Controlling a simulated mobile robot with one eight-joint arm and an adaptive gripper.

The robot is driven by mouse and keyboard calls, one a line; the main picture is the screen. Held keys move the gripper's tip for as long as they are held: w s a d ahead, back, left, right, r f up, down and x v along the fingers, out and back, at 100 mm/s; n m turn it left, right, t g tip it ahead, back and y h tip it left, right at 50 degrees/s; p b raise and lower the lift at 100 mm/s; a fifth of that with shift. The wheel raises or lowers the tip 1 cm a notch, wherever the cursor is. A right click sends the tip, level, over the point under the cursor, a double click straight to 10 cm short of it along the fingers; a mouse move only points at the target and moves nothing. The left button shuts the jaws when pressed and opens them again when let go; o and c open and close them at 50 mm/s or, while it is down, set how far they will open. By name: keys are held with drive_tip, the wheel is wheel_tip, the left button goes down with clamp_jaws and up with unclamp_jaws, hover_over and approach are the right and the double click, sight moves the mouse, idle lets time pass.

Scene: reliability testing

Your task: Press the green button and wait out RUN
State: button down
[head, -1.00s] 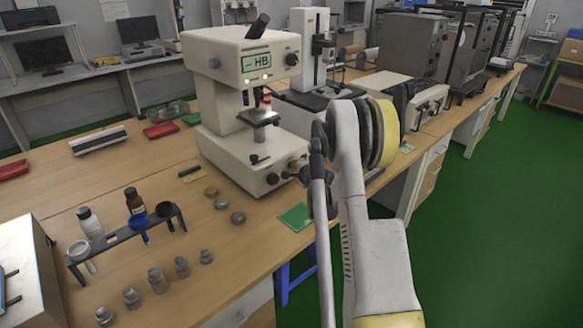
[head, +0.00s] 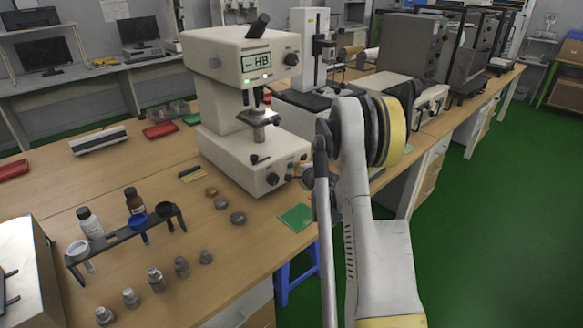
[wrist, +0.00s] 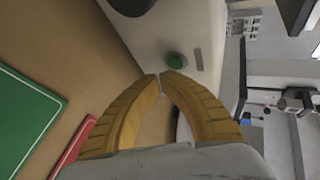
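The cream hardness tester (head: 240,100) stands on the bench, with "HB" on its small display (head: 256,62) and a lit green indicator just below it. In the wrist view, a round green button (wrist: 175,61) sits on the tester's pale face (wrist: 205,30), beside a small grey label. My gripper (wrist: 160,75) has its yellow fingers closed tip to tip, holding nothing. The tips are just short of the button in the picture; I cannot tell whether they touch it. No readable RUN text shows.
A green mat (head: 297,217) lies near the bench's front edge. A black rack (head: 125,238) with bottles and several small metal pieces stand at front left. Other machines (head: 412,45) fill the bench behind my arm. Green floor is open at right.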

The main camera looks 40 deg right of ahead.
drive_tip(key=shift+s+d, duration=0.2)
drive_tip(key=shift+s, duration=2.3)
drive_tip(key=shift+w+a+r, duration=0.1)
drive_tip(key=shift+a+r, duration=0.1)
drive_tip(key=shift+a, duration=0.1)
drive_tip(key=s+a+r+n+g+y, duration=0.15)
drive_tip(key=a+r+n, duration=0.3)
drive_tip(key=a, duration=0.45)
drive_tip(key=s+a+r+n+y, duration=0.1)
drive_tip(key=s+a+r+n, duration=0.2)
drive_tip(key=a+r, duration=0.45)
drive_tip(key=s+a+r+n+y, duration=0.1)
drive_tip(key=s+a+r+n, duration=0.25)
drive_tip(key=a, duration=0.65)
drive_tip(key=s+a+n+g, duration=0.1)
drive_tip(key=s+a+n, duration=0.4)
drive_tip(key=s, duration=0.5)
drive_tip(key=s+a+n+g+y, duration=0.1)
drive_tip(key=s+a+n+g, duration=0.1)
drive_tip(key=s+a+n, duration=0.4)
drive_tip(key=s+a, duration=0.3)
drive_tip(key=s, duration=0.1)
drive_tip(key=shift+s+a+f, duration=0.15)
drive_tip(key=shift+s+f, duration=0.05)
drive_tip(key=shift+s, duration=0.1)
